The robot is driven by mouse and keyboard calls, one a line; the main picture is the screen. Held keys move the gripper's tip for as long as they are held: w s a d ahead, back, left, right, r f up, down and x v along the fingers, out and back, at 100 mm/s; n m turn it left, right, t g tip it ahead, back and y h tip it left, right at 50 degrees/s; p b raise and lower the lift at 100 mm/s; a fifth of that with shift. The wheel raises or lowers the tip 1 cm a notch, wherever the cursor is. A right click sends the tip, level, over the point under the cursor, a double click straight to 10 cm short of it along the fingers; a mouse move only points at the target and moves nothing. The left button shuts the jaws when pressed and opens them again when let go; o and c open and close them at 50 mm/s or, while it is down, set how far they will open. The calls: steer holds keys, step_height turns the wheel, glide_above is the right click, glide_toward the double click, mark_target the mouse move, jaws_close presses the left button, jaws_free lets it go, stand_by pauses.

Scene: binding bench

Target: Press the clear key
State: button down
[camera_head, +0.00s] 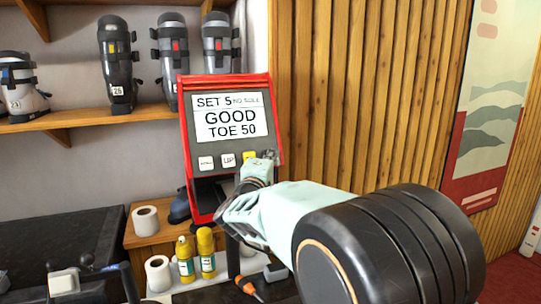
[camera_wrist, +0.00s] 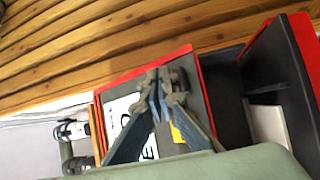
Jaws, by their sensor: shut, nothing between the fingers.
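The red-framed tester (camera_head: 184,120) stands on the bench with a grey panel and a lit screen (camera_head: 230,118) reading SET 5, GOOD, TOE 50. Below the screen is a row of keys: a white key (camera_head: 206,162) with tiny lettering, a white UP key (camera_head: 228,160) and a yellow key (camera_head: 249,156). I cannot read a clear label on any key. My gripper (camera_head: 268,156) is shut and empty, at the right end of the key row, hiding what lies behind it. In the wrist view, its fingertips (camera_wrist: 166,76) are over the panel, the yellow key (camera_wrist: 177,134) beside them; contact cannot be told.
Two yellow bottles (camera_head: 206,250) and white rolls (camera_head: 145,220) stand below the tester. An orange-handled tool (camera_head: 247,287) lies near the front. Ski boots (camera_head: 117,65) line the shelf above. A slatted wood wall (camera_head: 370,90) is behind my arm.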

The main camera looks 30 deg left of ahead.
steer(key=shift+w+a+f+p, duration=0.1)
steer(key=shift+w+a+p, duration=0.2)
steer(key=shift+p, duration=0.2)
stand_by(0.4)
steer(key=shift+s+d, duration=0.1)
steer(key=shift+s, duration=0.05)
steer(key=shift+s+d+r, duration=0.3)
steer(key=shift+s+d, duration=0.1)
steer(key=shift+d, duration=0.1)
stand_by(0.4)
steer(key=s+d+r+p, duration=0.1)
steer(key=s+d+r, duration=0.1)
steer(key=s+d, duration=0.1)
steer(key=shift+d+p, duration=0.3)
steer(key=shift+p, duration=0.05)
steer(key=shift+w, duration=0.1)
